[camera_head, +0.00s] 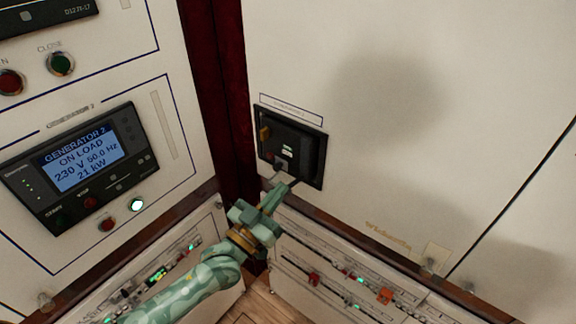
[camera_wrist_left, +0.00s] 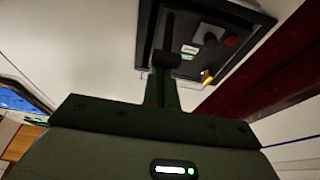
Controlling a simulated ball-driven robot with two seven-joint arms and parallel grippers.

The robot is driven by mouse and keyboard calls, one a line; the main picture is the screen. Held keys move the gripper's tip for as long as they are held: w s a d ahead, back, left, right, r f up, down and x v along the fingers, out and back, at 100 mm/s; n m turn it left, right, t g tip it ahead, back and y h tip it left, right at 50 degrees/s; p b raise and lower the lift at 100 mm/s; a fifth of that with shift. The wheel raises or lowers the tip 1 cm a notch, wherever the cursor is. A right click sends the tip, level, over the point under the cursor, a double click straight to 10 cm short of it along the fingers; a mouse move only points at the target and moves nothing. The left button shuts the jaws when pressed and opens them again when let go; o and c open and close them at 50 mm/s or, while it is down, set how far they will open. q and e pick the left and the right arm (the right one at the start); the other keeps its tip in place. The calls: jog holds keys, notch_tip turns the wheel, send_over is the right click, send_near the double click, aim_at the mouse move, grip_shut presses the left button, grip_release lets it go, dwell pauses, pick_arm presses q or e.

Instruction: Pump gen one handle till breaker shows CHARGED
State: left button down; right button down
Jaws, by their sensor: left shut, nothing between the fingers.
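The breaker (camera_head: 291,147) is a black unit set in the pale right-hand panel, with a blank-looking label plate above it. It has small light and green indicator windows; their words are too small to read. It also shows in the left wrist view (camera_wrist_left: 208,42), with a white and green flag, a red button and a yellow piece. The pump handle cannot be told apart clearly from the dark front. My left gripper (camera_head: 282,192) is shut and empty at the breaker's lower edge. Its fingers show in the wrist view (camera_wrist_left: 164,80), overlapping the breaker face; contact cannot be told.
A Generator 2 controller (camera_head: 80,165) on the left panel reads ON LOAD, 230 V, 50.0 Hz, 21 kW. Push buttons sit around it. A dark red post (camera_head: 222,85) stands between the panels. Lower rows of small breakers (camera_head: 340,280) lie beneath. The panel right of the breaker is clear.

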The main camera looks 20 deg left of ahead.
pick_arm(q)
notch_tip(320, 180, up, 4)
jog(key=p, duration=0.5)
jog(key=b+v, duration=0.2)
jog(key=v, duration=0.8)
jog(key=shift+f, duration=0.35)
jog(key=shift+w, duration=0.1)
dwell(0.8)
